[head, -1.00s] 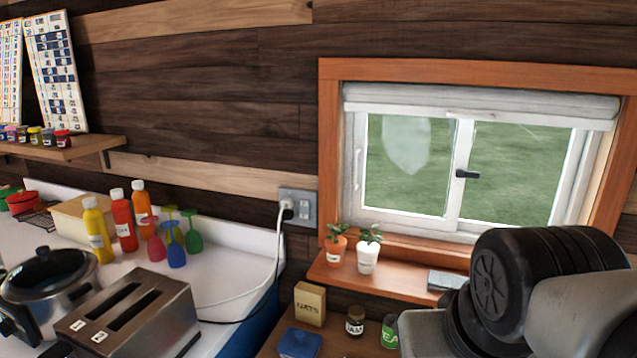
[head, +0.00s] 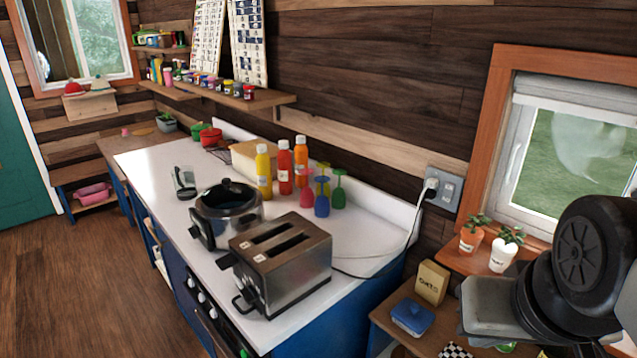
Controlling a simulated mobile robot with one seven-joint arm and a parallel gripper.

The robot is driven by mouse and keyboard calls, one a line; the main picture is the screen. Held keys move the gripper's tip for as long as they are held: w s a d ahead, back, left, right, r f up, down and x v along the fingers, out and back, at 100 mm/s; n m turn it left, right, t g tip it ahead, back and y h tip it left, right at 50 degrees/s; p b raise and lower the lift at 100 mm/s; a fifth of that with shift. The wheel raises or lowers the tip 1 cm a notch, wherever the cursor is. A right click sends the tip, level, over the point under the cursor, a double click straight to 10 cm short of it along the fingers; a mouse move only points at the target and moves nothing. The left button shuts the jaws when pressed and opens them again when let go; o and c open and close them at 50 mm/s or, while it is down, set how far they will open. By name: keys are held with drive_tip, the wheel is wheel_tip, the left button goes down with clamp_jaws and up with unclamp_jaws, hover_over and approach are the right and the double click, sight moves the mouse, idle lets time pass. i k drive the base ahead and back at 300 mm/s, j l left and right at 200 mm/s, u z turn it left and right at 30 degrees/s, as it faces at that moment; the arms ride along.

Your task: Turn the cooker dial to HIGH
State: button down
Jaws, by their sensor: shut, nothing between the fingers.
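The cooker (head: 228,212) is a round silver pot with black handles and a dark lid. It stands on the white counter, left of the toaster. Its dial cannot be made out at this size and angle, so its setting cannot be read. Several pale knobs (head: 201,298) show on the blue counter front below. Black and grey links of my arm fill the lower right, well to the right of the cooker. My gripper's fingers are not in view.
A silver two-slot toaster (head: 282,262) stands close beside the cooker. Behind are a yellow bottle (head: 263,172), red and orange bottles and coloured goblets. A white cord runs from the wall socket (head: 443,188). Open wooden floor (head: 95,290) lies left of the counter.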

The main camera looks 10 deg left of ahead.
sight(194, 232)
drive_tip(key=u, duration=1.25)
drive_tip(key=k+j, duration=0.1)
drive_tip(key=j, duration=1.2)
drive_tip(key=i+j+z, duration=0.1)
drive_tip(key=j, duration=0.45)
drive_tip(key=i+j+z, duration=0.1)
drive_tip(key=i+j, duration=0.85)
drive_tip(key=i, duration=0.3)
drive_tip(key=i+j, duration=0.1)
drive_tip(key=i, duration=0.3)
